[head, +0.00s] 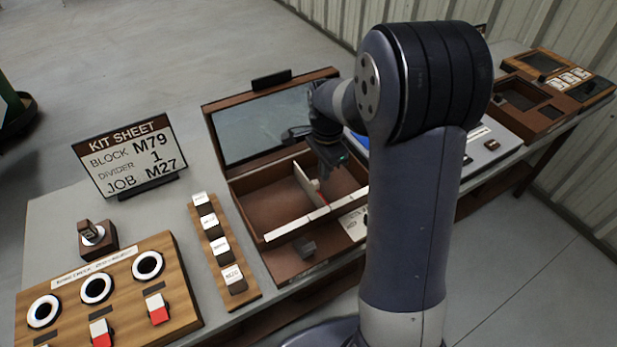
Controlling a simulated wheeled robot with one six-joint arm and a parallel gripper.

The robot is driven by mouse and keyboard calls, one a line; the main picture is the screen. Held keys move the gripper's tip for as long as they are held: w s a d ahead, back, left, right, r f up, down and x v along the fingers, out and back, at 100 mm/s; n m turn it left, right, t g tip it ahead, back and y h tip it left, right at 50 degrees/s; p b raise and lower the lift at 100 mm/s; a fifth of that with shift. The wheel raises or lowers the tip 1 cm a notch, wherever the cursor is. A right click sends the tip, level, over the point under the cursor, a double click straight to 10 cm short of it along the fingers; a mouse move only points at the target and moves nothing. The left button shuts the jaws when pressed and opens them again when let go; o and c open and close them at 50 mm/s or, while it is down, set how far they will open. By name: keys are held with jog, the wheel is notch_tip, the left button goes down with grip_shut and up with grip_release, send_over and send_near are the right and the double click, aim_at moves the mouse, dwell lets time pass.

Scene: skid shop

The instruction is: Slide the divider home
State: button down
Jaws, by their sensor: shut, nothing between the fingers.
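A wooden box (258,238) stands on the bench with its lid (215,106) raised at the back. A pale divider (306,184) stands upright inside it, running from back to front and splitting the tray. My gripper (326,176) is shut and empty, pointing down over the box just right of the divider. I cannot tell whether it touches the divider. A small red mark shows by the divider's front end. A pale strip (290,229) runs along the box's front edge. My arm hides the right end of the box.
A kit sheet (131,156) reads block M79, divider 1, job M27. A rack of labelled blocks (226,257) stands left of the box. A wooden panel (178,262) with rings and red-white switches lies front left. More wooden cases (528,112) stand at right.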

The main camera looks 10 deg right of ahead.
jog(key=shift+f, duration=0.25)
jog(key=shift+f+b, duration=1.15)
jog(key=shift+f, duration=0.35)
jog(key=shift+f, duration=0.1)
jog(key=shift+s+a, duration=0.3)
jog(key=shift+a, duration=0.55)
jog(key=shift+s+a, duration=0.25)
jog(key=shift+a, duration=0.6)
jog(key=shift+s+a, duration=0.3)
jog(key=shift+a, duration=0.55)
jog(key=shift+s+a, duration=0.25)
jog(key=shift+a, duration=0.65)
